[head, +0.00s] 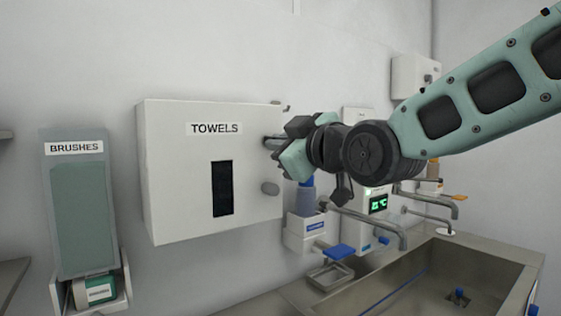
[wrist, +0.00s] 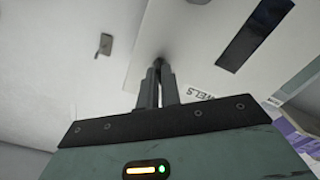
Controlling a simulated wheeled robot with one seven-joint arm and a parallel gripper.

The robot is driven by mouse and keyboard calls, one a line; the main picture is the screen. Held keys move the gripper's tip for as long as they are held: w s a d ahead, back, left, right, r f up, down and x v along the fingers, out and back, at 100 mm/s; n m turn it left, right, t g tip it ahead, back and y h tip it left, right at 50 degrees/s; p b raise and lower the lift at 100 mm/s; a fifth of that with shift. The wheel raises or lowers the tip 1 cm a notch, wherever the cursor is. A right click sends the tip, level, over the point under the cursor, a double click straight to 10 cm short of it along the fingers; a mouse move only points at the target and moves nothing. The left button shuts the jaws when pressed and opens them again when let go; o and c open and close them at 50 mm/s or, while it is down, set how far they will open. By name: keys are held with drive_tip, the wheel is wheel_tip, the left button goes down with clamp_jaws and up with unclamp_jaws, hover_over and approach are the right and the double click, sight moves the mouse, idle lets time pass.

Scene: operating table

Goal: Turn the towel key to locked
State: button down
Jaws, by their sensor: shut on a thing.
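The white towel cabinet (head: 180,185) hangs on the wall, with a TOWELS label and a dark upright slot on its front. My gripper (head: 269,142) reaches in from the right to the cabinet's upper right front. In the wrist view, my gripper (wrist: 158,72) has its two fingers close together, tips at the cabinet front (wrist: 195,45). They are shut on the towel key, of which at most a small dark part (wrist: 159,53) shows between the tips. The key's turn angle cannot be told.
A brushes dispenser (head: 82,205) hangs at the left. Bottle dispensers (head: 305,232) and taps (head: 375,225) stand right of the cabinet, above a metal sink (head: 440,275).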

drive_tip(key=shift+f+m+b, duration=0.1)
drive_tip(key=shift+m+b, duration=2.3)
drive_tip(key=shift+m, duration=1.1)
drive_tip(key=c, duration=1.6)
unclamp_jaws()
